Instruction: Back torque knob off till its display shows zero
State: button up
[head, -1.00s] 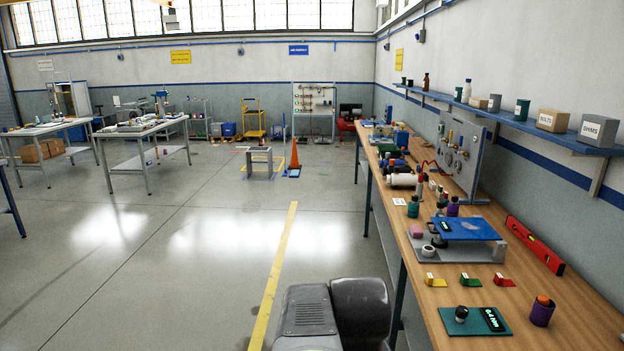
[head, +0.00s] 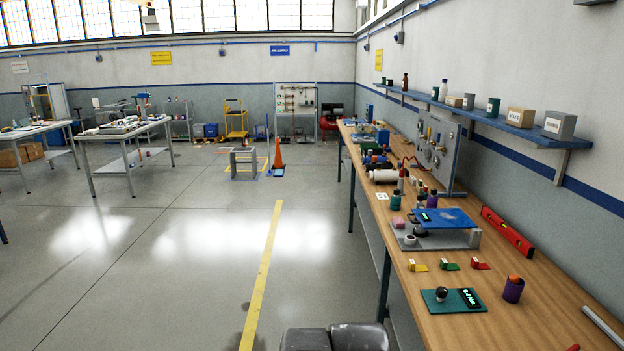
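A black torque knob (head: 441,293) stands on the left part of a small green plate (head: 428,304) on the wooden bench at the lower right. A black display (head: 469,298) lies on the same plate, to the right of the knob. It shows bright green characters, too small and slanted to read with certainty. My gripper is not in the picture. Nothing is seen touching the knob.
Red, green and yellow tags (head: 450,266) and a blue-topped fixture (head: 446,218) lie behind the plate. A red level (head: 507,232) lies near the wall.

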aim_at(442, 292)
jog(key=k+l+z, duration=0.1)
jog(key=i+l, duration=0.2)
jog(key=i, duration=0.3)
jog(key=i+l, duration=0.15)
jog(key=i, duration=0.35)
jog(key=l+z, duration=0.05)
